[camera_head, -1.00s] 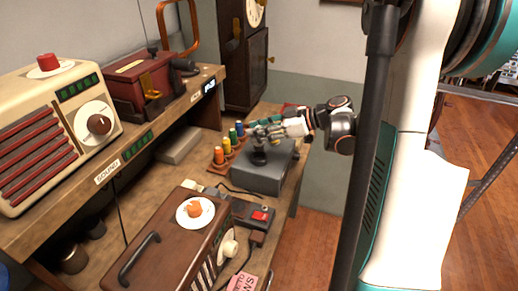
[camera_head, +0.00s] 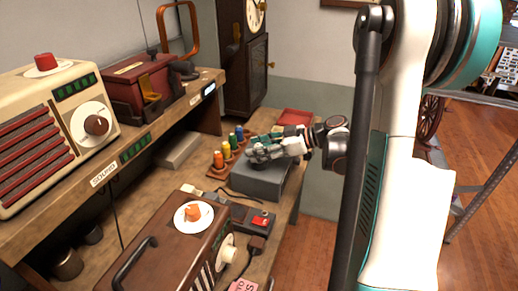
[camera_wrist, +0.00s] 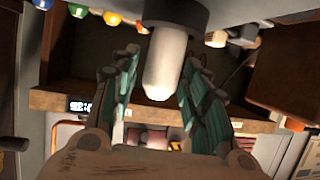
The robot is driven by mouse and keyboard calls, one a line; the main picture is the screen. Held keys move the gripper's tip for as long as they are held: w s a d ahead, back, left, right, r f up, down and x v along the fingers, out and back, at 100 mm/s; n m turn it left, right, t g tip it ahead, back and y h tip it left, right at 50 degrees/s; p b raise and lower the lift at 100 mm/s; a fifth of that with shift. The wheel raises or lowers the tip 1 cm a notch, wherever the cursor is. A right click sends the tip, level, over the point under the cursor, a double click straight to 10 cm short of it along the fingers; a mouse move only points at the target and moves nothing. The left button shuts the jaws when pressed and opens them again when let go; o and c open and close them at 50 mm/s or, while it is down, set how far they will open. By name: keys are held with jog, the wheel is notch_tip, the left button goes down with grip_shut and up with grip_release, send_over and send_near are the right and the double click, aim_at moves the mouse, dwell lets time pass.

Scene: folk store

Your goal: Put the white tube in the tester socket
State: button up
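The white tube (camera_wrist: 163,62) shows in the wrist view, with its rounded end toward my fingers and its other end at a dark round collar (camera_wrist: 176,12). The collar appears to be the tester socket; how deep the tube sits in it is hard to tell. My gripper (camera_wrist: 160,98) is open, with a finger on each side of the tube's free end and gaps visible. In the head view my gripper (camera_head: 262,153) is low over the grey tester box (camera_head: 262,182) and hides the socket and the tube.
A rack of coloured tubes (camera_head: 226,150) stands just left of the grey box. A red tray (camera_head: 295,117) lies behind it. A brown case (camera_head: 165,245) with a handle and a dark unit with a red switch (camera_head: 260,220) stand in front. The upper shelf (camera_head: 160,128) runs along the left.

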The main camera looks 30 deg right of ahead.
jog(key=shift+r, duration=0.1)
jog(key=shift+s+d+r, duration=0.1)
jog(key=shift+d+r, duration=0.05)
jog(key=p+v, duration=0.3)
jog(key=v, duration=0.8)
jog(key=shift+s, duration=0.25)
jog(key=shift+d+r, duration=0.1)
